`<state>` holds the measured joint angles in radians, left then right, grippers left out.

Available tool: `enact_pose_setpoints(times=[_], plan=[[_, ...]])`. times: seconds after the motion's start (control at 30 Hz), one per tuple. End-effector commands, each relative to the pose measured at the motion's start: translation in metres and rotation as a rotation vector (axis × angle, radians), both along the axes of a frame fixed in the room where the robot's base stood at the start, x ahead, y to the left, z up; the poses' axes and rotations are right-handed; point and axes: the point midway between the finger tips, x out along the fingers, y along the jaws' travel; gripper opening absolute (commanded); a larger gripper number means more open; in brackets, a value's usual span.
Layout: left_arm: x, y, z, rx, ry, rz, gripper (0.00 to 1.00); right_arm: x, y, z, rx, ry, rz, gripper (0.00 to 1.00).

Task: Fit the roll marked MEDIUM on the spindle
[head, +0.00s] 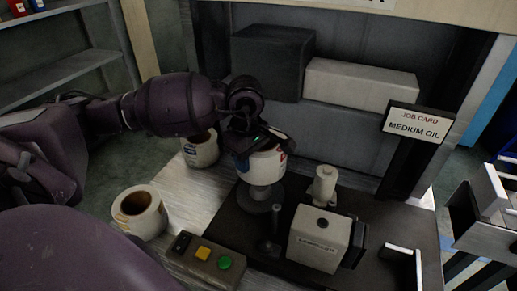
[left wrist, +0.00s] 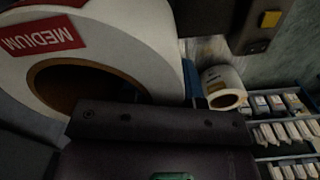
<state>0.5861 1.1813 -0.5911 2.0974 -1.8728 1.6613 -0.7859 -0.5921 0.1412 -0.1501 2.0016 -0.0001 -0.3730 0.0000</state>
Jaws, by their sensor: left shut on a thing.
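The white roll marked MEDIUM (head: 264,166) hangs under my left gripper (head: 250,137) in the head view. In the left wrist view the same roll (left wrist: 120,38) fills the upper left, with its red MEDIUM label and brown core showing. My left gripper (left wrist: 150,125) is shut on it. The roll sits directly over a round grey base (head: 260,197) on the dark bench plate. The spindle itself is hidden, so I cannot tell whether the roll is around it or just above it. My right gripper is not in view.
A roll with a blue label (head: 201,152) stands behind, and another roll (head: 140,213) stands at front left. A button box (head: 204,256) and a pale machine block (head: 319,239) are near the front. The job card (head: 415,124) reads MEDIUM OIL.

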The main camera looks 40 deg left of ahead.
Motion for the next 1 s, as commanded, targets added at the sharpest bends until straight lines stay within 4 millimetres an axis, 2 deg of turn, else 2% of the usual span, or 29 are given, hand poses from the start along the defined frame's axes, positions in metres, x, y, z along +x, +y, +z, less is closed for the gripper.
enact_pose_setpoints(times=[0.37, 1.0], plan=[[0.0, 0.0, -0.01, 0.0, -0.001, -0.001, 0.0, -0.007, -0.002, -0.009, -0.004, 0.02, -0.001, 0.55], [0.001, 0.0, -0.054, 0.0, -0.001, -0.001, 0.0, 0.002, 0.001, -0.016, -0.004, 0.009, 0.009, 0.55]])
